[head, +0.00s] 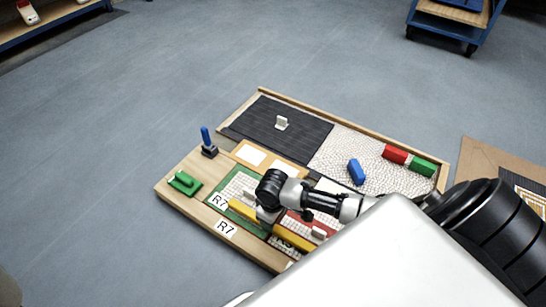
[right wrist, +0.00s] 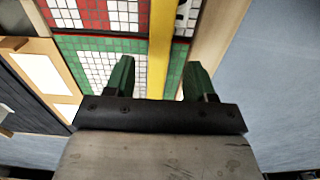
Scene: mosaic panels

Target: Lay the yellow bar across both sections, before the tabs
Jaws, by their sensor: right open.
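The yellow bar (head: 292,239) lies over a green-edged mosaic section (head: 240,184) and a red-edged one (head: 303,222), partly hidden by my arm in the head view. In the right wrist view the bar (right wrist: 161,45) runs lengthwise across both the red-and-white and the green-and-white tiles. A white tab (head: 318,232) stands on the red section. My right gripper (right wrist: 160,70) is open, with one green finger on each side of the bar; I cannot tell its height above it. My left gripper is not in view.
A blue block (head: 356,172), a red block (head: 395,154) and a green block (head: 424,168) lie on the pale textured area. A blue upright handle (head: 206,137) and a green piece (head: 184,182) are at the left. A dark panel (head: 262,117) lies at the back.

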